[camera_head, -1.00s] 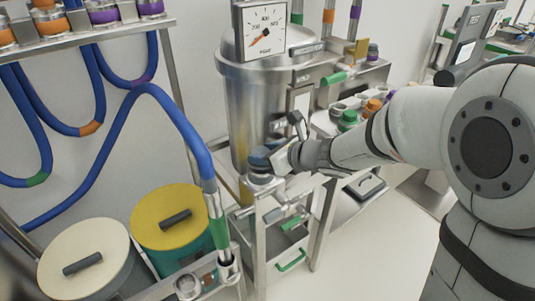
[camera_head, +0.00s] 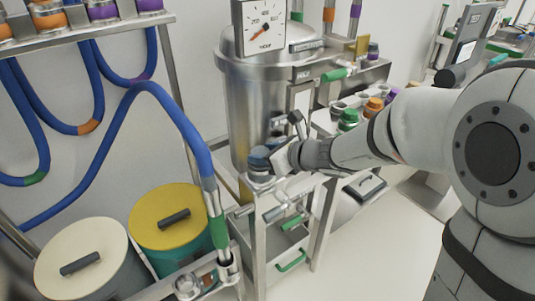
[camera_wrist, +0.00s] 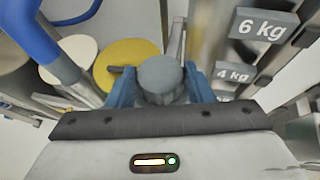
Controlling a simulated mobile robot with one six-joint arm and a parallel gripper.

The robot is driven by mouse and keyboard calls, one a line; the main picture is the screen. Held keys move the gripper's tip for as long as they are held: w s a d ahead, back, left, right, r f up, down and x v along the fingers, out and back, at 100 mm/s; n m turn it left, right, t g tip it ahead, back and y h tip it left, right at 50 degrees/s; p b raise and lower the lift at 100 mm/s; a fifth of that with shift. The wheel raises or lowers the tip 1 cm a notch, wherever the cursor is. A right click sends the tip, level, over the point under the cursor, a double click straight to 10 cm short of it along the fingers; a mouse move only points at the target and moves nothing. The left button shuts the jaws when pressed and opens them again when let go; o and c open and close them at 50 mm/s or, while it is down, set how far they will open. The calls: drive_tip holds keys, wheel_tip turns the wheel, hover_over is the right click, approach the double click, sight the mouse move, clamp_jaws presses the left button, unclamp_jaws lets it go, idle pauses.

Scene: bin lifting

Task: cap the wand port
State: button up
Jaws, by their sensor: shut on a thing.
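My gripper (camera_head: 268,158) is at the top of a metal post beside the steel tank. In the wrist view its blue fingers (camera_wrist: 172,88) are shut on a round grey-blue cap (camera_wrist: 160,74). The cap (camera_head: 259,157) also shows in the head view, directly over the metal port (camera_head: 260,177) on the post. The cap and port look to be touching or nearly so; I cannot tell whether the cap is seated. The green-banded wand (camera_head: 218,229) on the blue hose stands in a holder to the left.
A steel tank (camera_head: 250,110) with a dial gauge (camera_head: 258,27) stands behind my gripper. Yellow-lidded (camera_head: 160,225) and cream-lidded (camera_head: 80,265) bins stand at the lower left. Green (camera_head: 348,119) and orange (camera_head: 373,107) caps sit on the side rack.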

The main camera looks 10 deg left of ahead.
drive_tip(key=shift+f+b, duration=0.3)
drive_tip(key=shift+b, duration=0.05)
idle(0.5)
drive_tip(key=o, duration=1.2)
drive_tip(key=shift+o, duration=0.2)
drive_tip(key=v, duration=0.7)
drive_tip(key=shift+s+d+r, duration=0.15)
drive_tip(key=shift+d, duration=0.2)
